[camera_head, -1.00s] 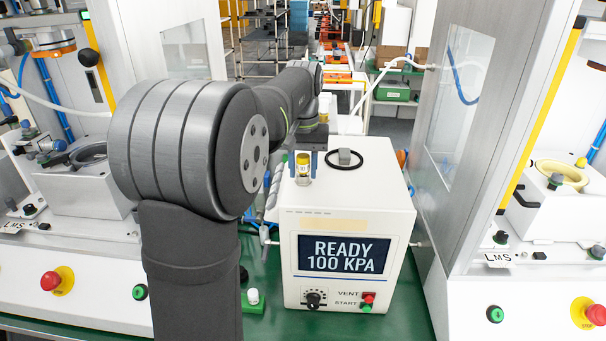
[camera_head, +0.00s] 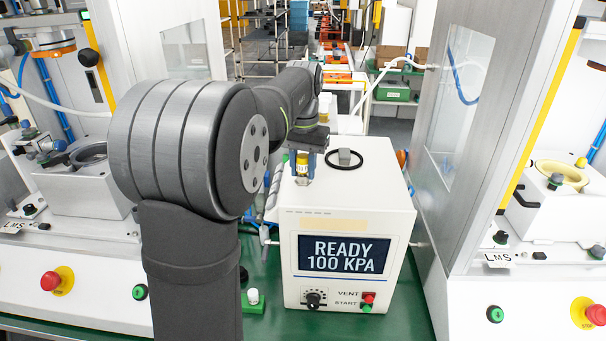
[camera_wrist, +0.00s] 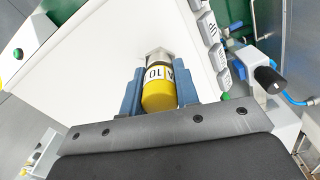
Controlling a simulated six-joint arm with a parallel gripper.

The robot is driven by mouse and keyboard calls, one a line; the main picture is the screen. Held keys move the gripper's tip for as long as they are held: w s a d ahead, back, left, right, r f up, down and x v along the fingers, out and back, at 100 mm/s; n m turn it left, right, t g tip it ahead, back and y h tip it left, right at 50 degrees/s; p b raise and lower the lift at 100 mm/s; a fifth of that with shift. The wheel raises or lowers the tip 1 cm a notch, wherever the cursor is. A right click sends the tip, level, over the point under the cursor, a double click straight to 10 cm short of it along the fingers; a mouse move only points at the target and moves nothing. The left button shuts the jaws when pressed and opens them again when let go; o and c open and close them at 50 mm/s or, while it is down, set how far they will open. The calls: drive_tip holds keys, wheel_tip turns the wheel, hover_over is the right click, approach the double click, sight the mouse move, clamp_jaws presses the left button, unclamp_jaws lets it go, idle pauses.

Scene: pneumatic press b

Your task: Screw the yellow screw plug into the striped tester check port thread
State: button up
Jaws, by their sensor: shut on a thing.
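The yellow screw plug (camera_wrist: 159,95) has a yellow head and a white label band with black characters. My gripper (camera_wrist: 160,90) has blue fingers shut on both sides of it. In the head view the plug (camera_head: 302,161) is upright at the top left of the white tester (camera_head: 345,215), between the fingers of my gripper (camera_head: 305,165). In the wrist view a metal fitting (camera_wrist: 158,55) shows directly beyond the plug's lower end. The stripes of the check port are not visible, and I cannot tell how far the plug sits in the thread.
A small white-capped item (camera_head: 253,296) stands on a green block at left. White press machines stand on both sides.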

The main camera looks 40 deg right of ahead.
idle(0.3)
drive_tip(key=shift+m, duration=1.1)
drive_tip(key=shift+m, duration=0.8)
drive_tip(key=shift+m, duration=0.9)
drive_tip(key=shift+m, duration=0.9)
